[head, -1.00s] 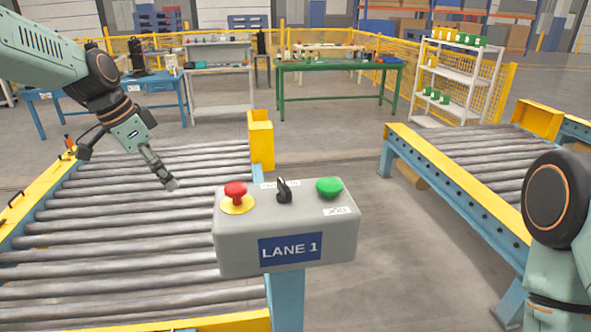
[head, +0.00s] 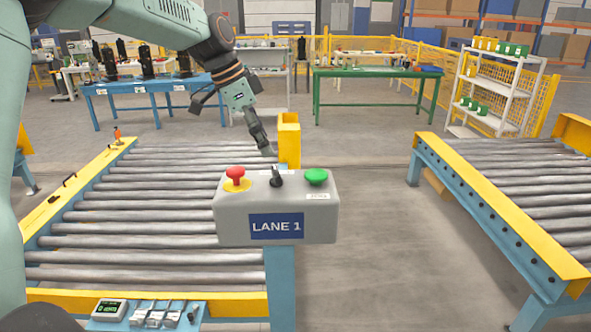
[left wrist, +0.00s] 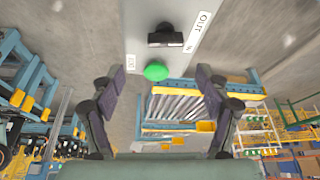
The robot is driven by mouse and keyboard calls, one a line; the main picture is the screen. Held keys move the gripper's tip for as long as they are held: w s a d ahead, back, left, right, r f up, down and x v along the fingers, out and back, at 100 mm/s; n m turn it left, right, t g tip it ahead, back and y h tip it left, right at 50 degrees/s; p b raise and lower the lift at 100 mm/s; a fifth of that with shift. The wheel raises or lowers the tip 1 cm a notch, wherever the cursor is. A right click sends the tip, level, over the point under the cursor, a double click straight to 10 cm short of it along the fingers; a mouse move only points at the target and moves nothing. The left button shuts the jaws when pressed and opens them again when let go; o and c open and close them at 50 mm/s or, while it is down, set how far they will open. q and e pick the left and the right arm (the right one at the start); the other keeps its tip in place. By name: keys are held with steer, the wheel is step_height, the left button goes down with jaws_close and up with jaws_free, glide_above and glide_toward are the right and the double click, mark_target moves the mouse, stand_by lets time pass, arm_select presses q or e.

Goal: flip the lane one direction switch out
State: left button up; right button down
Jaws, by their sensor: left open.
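The grey LANE 1 control box (head: 320,222) stands on a blue post in the middle of the head view. Its black direction switch (head: 277,178) sits on top between a red mushroom button (head: 236,176) on a yellow base and a green button (head: 316,177). The left wrist view shows the switch (left wrist: 165,38) beside OUT and IN labels; which label it points to I cannot tell. My left gripper (head: 268,150) is just above and behind the switch, apart from it. Its two fingers are spread and empty in the left wrist view (left wrist: 160,82). My right gripper is out of view.
A roller conveyor (head: 150,220) runs left of the box, with a yellow post (head: 289,140) behind it. Another conveyor (head: 500,190) lies to the right across clear floor. A small blue shelf (head: 150,315) with a display is at the lower left.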

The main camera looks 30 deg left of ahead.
mark_target(275, 171)
arm_select(q)
steer(key=x, duration=0.3)
steer(key=a+x, duration=0.1)
steer(key=x, duration=0.2)
steer(key=shift+w+a+f+p, duration=0.1)
steer(key=shift+w+f+p, duration=0.1)
steer(key=shift+f+p, duration=0.2)
steer(key=shift+w+d+f, duration=0.15)
steer(key=shift+d+f, duration=0.2)
steer(key=shift+f, duration=0.1)
steer(key=shift+a+f, duration=0.2)
steer(key=shift+c, duration=0.4)
steer(key=shift+d+r, duration=0.1)
steer(key=shift+d, duration=0.15)
steer(key=c, duration=1.1)
